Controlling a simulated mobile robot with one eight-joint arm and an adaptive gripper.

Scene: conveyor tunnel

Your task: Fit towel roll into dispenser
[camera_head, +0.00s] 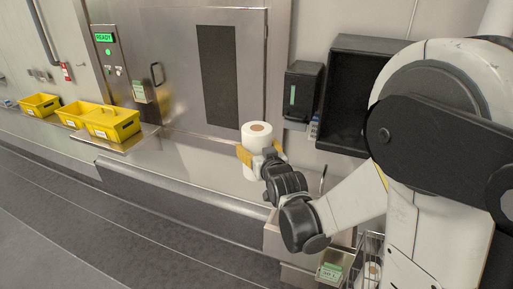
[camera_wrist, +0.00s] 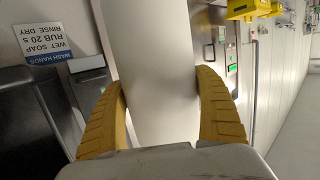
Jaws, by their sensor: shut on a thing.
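A white towel roll (camera_head: 257,133) with a tan core stands upright in my gripper (camera_head: 260,158), whose yellow fingers are shut on its two sides. In the wrist view the roll (camera_wrist: 155,70) fills the middle between the yellow fingers of my gripper (camera_wrist: 162,112). The roll is held in front of the steel wall, above the counter. A large black open box, seemingly the dispenser (camera_head: 345,95), is on the wall to the right of the roll. Its inside looks empty, and my arm hides its right part.
A smaller black dispenser (camera_head: 301,92) hangs left of the open box. A hand-washing sign (camera_wrist: 45,42) shows in the wrist view. Yellow bins (camera_head: 112,122) stand on the left ledge. A wire basket (camera_head: 368,262) with a white roll in it is below my arm. The counter beside the roll is clear.

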